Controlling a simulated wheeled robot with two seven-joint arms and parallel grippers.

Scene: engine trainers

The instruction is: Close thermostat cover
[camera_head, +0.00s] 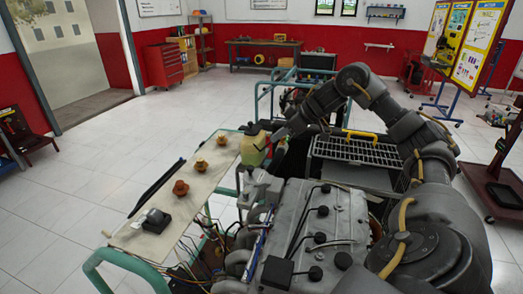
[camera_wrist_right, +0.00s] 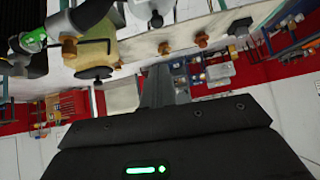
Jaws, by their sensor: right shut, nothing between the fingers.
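The engine (camera_head: 305,225) stands in the lower middle of the head view. A grey housing (camera_head: 262,187) sits at its front end; I cannot tell which part is the thermostat cover or how it stands. My right gripper (camera_head: 278,134) is shut and empty, beside the yellowish tank (camera_head: 253,150) and above the front of the engine. In the right wrist view its dark shut fingers (camera_wrist_right: 158,88) point away, apart from the tank (camera_wrist_right: 108,45) with its black cap (camera_wrist_right: 97,72). My left gripper is not in view.
A pale shelf board (camera_head: 150,235) left of the engine carries brass-coloured parts (camera_head: 181,187) and a black block (camera_head: 156,221). Loose wires hang below it. The floor at left is clear.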

